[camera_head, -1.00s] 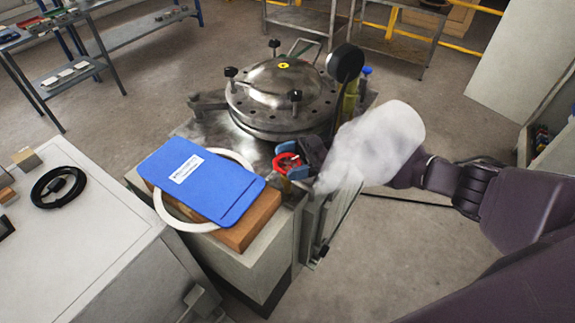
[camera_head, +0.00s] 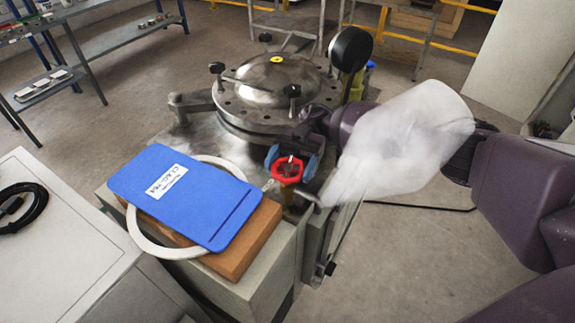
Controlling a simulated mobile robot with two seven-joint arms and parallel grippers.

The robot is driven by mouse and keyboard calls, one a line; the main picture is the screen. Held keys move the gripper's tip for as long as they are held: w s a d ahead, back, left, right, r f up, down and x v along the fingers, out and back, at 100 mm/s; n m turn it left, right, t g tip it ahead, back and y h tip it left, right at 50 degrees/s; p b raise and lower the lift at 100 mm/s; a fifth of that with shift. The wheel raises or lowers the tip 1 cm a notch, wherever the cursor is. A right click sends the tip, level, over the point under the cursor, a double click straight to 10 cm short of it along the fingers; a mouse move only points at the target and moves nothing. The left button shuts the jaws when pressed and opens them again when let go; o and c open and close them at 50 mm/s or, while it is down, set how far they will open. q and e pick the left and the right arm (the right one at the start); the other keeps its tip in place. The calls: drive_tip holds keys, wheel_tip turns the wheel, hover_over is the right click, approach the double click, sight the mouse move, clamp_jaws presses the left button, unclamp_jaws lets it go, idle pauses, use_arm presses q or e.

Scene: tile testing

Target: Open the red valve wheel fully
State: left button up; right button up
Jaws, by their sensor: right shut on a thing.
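The red valve wheel (camera_head: 287,171) is small and sits at the front right of the steel top of the test rig, just right of the blue folder. My right gripper (camera_head: 291,163) comes in from behind and to the right, with blue fingertips on both sides of the wheel. It is shut on the wheel. The wheel's far side and its stem are partly hidden. How far the valve is turned cannot be told. My left gripper is not in view.
A blue folder (camera_head: 185,190) lies over a white ring (camera_head: 150,245) and a brown block (camera_head: 245,250) left of the wheel. The domed steel vessel (camera_head: 275,85) with black knobs stands behind. A round black-backed gauge (camera_head: 350,50) rises at the back right.

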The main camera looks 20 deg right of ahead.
sight(289, 166)
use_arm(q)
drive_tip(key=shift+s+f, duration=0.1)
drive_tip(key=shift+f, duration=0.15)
use_arm(e)
drive_tip(key=shift+f, duration=0.15)
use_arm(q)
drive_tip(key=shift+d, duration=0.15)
use_arm(e)
drive_tip(key=shift+h, duration=0.3)
drive_tip(key=o, duration=0.9)
drive_tip(key=shift+a, duration=0.1)
drive_tip(key=shift+c, duration=0.2)
drive_tip(key=shift+r, duration=0.2)
drive_tip(key=shift+r, duration=0.3)
use_arm(q)
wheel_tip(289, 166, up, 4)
drive_tip(key=p, duration=0.4)
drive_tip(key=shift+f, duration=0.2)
use_arm(e)
wheel_tip(289, 166, up, 19)
drive_tip(key=shift+r, duration=0.15)
